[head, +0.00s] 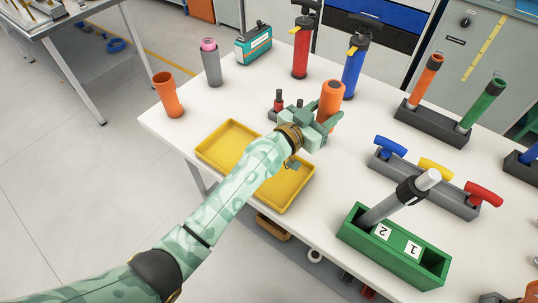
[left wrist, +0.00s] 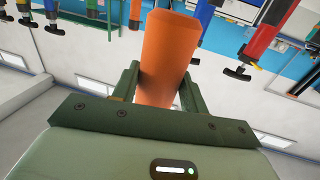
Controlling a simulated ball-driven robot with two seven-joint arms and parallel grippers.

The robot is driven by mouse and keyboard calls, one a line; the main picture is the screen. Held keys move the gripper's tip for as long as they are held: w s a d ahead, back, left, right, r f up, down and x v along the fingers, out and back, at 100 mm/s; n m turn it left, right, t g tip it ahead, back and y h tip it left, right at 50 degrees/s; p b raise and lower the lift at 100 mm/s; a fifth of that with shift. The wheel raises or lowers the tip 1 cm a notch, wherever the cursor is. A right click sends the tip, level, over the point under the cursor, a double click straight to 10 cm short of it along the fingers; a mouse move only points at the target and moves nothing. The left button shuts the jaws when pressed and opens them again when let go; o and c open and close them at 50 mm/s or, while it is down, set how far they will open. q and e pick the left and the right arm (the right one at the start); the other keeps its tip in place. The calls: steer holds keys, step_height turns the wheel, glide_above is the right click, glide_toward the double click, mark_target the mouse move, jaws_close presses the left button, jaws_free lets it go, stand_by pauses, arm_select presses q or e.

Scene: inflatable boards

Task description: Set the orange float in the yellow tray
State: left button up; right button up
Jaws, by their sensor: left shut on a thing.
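The orange float (head: 330,97) is a plain orange cylinder, upright in the head view. My left gripper (head: 322,126) is shut on it, and in the left wrist view the orange float (left wrist: 167,55) stands between the two green fingers. I cannot tell whether its base touches the table. The yellow tray (head: 224,146) is a shallow rectangular tray on the table's near-left side, left of and below the float in the head view. My left forearm passes over the tray and hides its middle; the parts that show are empty. My right gripper is not in view.
A small black-and-red item (head: 279,102) stands just left of my gripper. A second, tapered orange tube (head: 167,95) stands at the table's left corner. Red (head: 302,50) and blue pumps (head: 355,66) stand behind. A green box (head: 392,248) and a grey handle rack (head: 420,182) are right.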

arm_select(q)
steer(key=s+a+f+b, duration=0.1)
steer(key=s+a+f, duration=0.1)
steer(key=a+f, duration=0.2)
steer(key=s+a+f+b, duration=0.1)
steer(key=s+a+f, duration=0.1)
steer(key=a+f, duration=0.2)
steer(key=s+a+f+b, duration=0.2)
steer(key=a+f, duration=0.2)
steer(key=shift+s, duration=0.4)
steer(key=shift+f, duration=0.3)
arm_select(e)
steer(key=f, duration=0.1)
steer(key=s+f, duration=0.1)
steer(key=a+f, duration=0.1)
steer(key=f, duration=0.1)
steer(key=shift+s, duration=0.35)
arm_select(q)
steer(key=shift+f, duration=0.1)
steer(key=o, duration=1)
steer(key=shift+c, duration=0.2)
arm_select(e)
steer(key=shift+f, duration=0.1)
